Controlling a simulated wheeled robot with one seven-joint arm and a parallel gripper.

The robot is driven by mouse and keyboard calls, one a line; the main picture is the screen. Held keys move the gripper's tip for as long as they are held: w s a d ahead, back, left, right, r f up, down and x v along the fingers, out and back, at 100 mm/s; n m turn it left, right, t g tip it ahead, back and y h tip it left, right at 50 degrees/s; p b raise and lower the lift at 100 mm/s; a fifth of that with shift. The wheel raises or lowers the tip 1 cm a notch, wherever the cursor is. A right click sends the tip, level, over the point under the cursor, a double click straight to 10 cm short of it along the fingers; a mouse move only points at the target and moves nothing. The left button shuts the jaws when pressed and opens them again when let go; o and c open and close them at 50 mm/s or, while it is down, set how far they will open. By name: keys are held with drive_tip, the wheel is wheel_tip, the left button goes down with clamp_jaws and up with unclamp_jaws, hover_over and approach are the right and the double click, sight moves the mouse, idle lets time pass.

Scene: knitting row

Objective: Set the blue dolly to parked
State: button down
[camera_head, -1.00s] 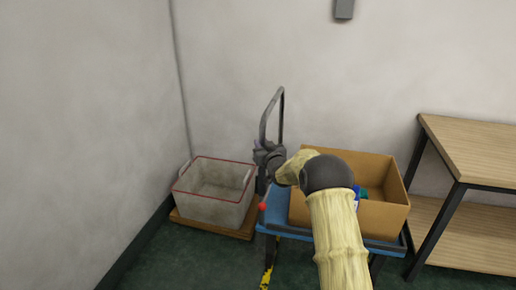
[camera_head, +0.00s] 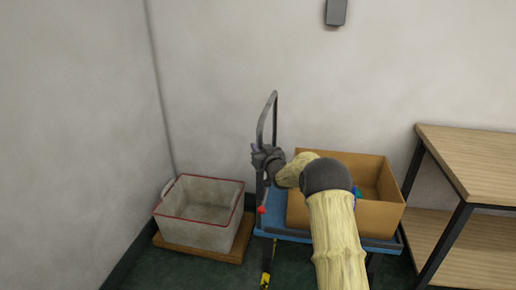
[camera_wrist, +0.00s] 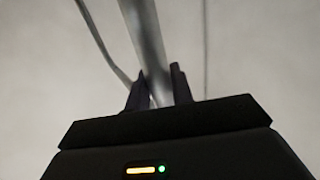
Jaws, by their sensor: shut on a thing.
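The blue dolly (camera_head: 284,233) stands on the dark green floor near the back wall, with an upright dark handle (camera_head: 275,112) at its left end. My gripper (camera_head: 262,150) is at the lower part of this handle. In the wrist view the two dark fingers of my gripper (camera_wrist: 158,88) sit on either side of the grey handle bar (camera_wrist: 146,45), shut on it. A red knob (camera_head: 262,210) shows at the dolly's left end, below my gripper. My arm hides part of the dolly's deck.
An open cardboard box (camera_head: 380,216) rests on the dolly with small coloured things inside. A grey bin with a red rim (camera_head: 190,234) stands on a wooden board (camera_head: 228,252) to the left. A wooden shelf unit (camera_head: 470,160) stands close on the right.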

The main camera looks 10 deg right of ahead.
drive_tip(key=shift+r, duration=0.25)
drive_tip(key=c, duration=1.3)
unclamp_jaws()
drive_tip(key=shift+w+d+f, duration=0.1)
drive_tip(key=shift+w+f, duration=0.1)
drive_tip(key=shift+o, duration=0.2)
drive_tip(key=shift+s, duration=0.2)
drive_tip(key=p+v, duration=0.1)
drive_tip(key=v, duration=1.6)
drive_tip(key=shift+s, duration=0.15)
